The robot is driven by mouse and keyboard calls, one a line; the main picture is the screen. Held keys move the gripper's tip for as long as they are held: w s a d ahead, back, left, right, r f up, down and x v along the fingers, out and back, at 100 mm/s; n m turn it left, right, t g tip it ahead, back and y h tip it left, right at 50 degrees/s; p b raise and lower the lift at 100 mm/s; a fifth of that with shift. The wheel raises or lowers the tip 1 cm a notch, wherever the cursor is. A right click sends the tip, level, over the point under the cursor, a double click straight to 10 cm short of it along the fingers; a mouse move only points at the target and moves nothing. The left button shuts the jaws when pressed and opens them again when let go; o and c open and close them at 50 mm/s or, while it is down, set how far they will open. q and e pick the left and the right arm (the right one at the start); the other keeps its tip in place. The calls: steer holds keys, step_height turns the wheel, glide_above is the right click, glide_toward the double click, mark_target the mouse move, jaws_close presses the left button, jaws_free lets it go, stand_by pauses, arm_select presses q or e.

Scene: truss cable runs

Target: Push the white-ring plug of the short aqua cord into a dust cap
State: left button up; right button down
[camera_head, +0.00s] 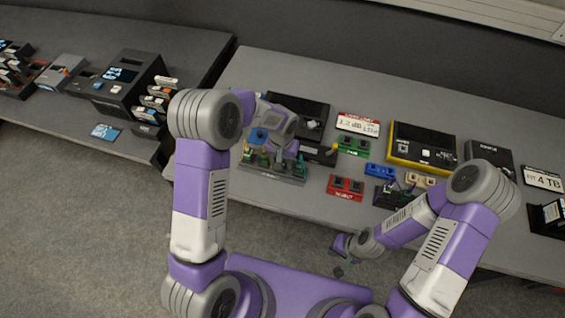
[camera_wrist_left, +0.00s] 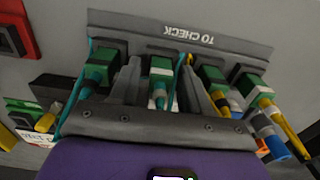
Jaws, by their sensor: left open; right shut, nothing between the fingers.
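In the left wrist view the grey TO CHECK rack (camera_wrist_left: 228,42) holds several green-bodied connectors with aqua and yellow cords. My left gripper (camera_wrist_left: 160,75) is open, its two grey fingers on either side of the middle connector (camera_wrist_left: 160,68). That connector has a pale band and an aqua cord end below it; I cannot tell whether the fingers touch it. Another aqua-cord connector (camera_wrist_left: 98,68) sits to its left. The rack also shows in the head view (camera_head: 272,173), under my left arm. My right gripper (camera_head: 341,258) is shut and empty, in front of the table edge. I cannot pick out a dust cap.
A red REJECT holder (camera_head: 345,187), a green holder (camera_head: 353,147), a blue block (camera_head: 380,171) and a tan block (camera_head: 421,180) stand right of the rack. A black-and-yellow device (camera_head: 422,148) stands behind. The table front between rack and red holder is clear.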

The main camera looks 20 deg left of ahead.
arm_select(q)
steer(key=shift+c, duration=0.3)
jaws_close()
steer(key=shift+r, duration=0.1)
steer(key=shift+r+p, duration=1.55)
steer(key=shift+r, duration=0.65)
